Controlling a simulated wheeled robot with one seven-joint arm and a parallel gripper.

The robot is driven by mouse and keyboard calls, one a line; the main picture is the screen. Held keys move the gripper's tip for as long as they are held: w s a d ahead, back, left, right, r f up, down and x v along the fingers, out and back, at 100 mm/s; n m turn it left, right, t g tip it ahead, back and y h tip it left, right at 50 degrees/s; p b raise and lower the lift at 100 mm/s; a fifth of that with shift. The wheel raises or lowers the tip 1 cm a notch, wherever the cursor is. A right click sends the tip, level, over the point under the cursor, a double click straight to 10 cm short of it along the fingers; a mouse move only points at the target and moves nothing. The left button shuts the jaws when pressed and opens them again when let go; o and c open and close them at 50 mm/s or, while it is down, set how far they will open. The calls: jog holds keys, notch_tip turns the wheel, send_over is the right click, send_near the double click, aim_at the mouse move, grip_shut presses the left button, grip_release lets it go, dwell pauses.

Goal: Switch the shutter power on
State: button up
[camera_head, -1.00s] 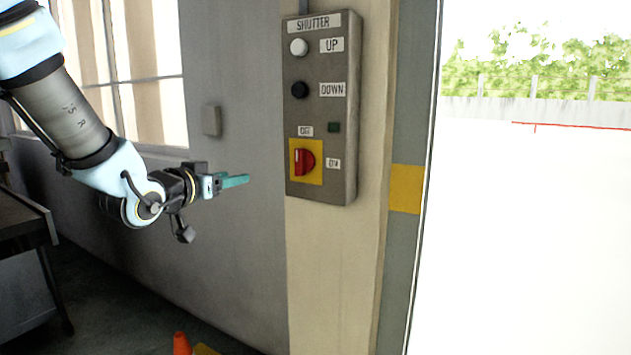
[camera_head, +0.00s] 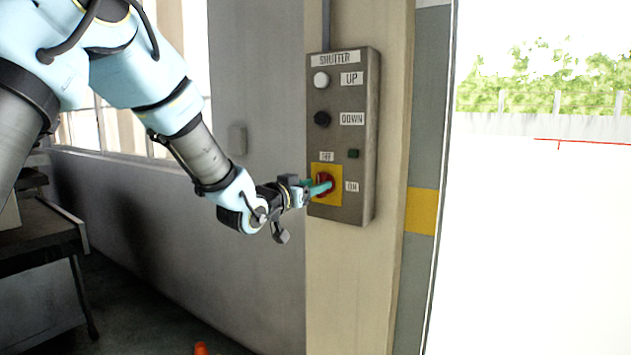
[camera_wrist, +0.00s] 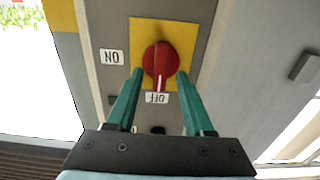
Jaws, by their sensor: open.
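The grey shutter control box (camera_head: 343,215) hangs on a pillar. Its red rotary knob (camera_head: 326,180) sits on a yellow plate (camera_head: 316,199), with an OFF label above and an ON label (camera_head: 352,187) to the right. In the wrist view, the picture is turned over and the red knob (camera_wrist: 160,56) has its white mark pointing at the OFF label (camera_wrist: 157,98). My gripper (camera_wrist: 160,74) is open, its green fingers on either side of the knob. I cannot tell whether they touch it. In the head view, my gripper (camera_head: 320,186) partly covers the knob.
Above the knob are a white UP button (camera_head: 321,80), a black DOWN button (camera_head: 322,118) and a small dark green lamp (camera_head: 353,154). A workbench (camera_head: 35,240) stands at the left. An orange cone tip (camera_head: 200,348) shows at the bottom. A bright opening lies right.

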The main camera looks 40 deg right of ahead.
jog(key=shift+w+d, duration=0.1)
jog(key=shift+d, duration=0.25)
jog(key=shift+c, duration=0.3)
grip_shut()
